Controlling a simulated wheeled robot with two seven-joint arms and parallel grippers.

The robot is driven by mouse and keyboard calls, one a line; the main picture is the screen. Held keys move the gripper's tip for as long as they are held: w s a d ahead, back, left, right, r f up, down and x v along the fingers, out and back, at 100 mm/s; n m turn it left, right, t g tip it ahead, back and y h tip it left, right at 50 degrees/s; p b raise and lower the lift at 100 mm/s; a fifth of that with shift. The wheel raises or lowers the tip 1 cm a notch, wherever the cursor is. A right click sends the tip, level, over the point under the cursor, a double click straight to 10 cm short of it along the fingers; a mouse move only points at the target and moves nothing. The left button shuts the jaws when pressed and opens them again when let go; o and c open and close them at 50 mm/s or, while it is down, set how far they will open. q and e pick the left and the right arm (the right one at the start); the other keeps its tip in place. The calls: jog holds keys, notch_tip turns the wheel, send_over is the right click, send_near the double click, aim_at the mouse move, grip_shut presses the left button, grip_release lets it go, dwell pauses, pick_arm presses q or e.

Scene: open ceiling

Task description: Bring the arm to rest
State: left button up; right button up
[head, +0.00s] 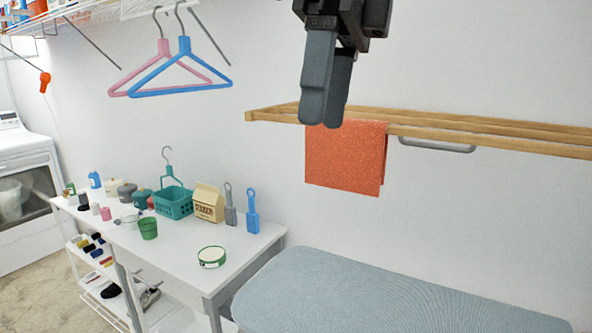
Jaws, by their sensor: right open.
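My right gripper (325,118) hangs down from the top of the head view with its grey fingers pointing downward. The fingers overlap each other from this angle, and nothing shows between them. The tips appear in front of the wooden drying rack (470,130) and just above the orange towel (345,158) that hangs over it. I cannot tell how far the tips are from the rack. My left gripper is not in view.
A pink hanger (163,50) and a blue hanger (184,47) hang from a wire shelf (75,20). A white table (180,250) holds a teal basket (173,202), a carton (208,203) and several small items. An ironing board (370,295) stands at lower right. A white machine (30,220) is at left.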

jog(key=s+a+f+m+g+y, duration=0.25)
jog(key=a+f+g+y, duration=0.25)
jog(key=a+f+y, duration=0.5)
jog(key=s+a+f+m+g+y, duration=0.2)
jog(key=s+a+f+g+y, duration=0.4)
jog(key=a, duration=0.5)
jog(key=w+d+f+m+t+y, duration=0.25)
jog(key=w+m+t, duration=0.25)
jog(key=m+t, duration=0.5)
jog(key=w+d+f+m+t+y, duration=0.2)
jog(key=w+f+m+t+y, duration=0.25)
jog(key=m+t, duration=0.55)
jog(key=w+d+f+m+t+h, duration=0.3)
jog(key=d+f+m+t+h, duration=0.7)
jog(key=f+m+h, duration=0.3)
jog(key=s+d+f+m+g+h, duration=0.3)
jog(key=s+d+f, duration=0.5)
jog(key=f, duration=0.4)
jog(key=s+d+f+m+g+h, duration=0.3)
jog(key=s+d+f+m+h, duration=0.3)
jog(key=d+f, duration=0.5)
jog(key=shift+s+d+f+m+g, duration=0.15)
jog(key=shift+s+f+m+g, duration=0.4)
jog(key=shift+s, duration=0.55)
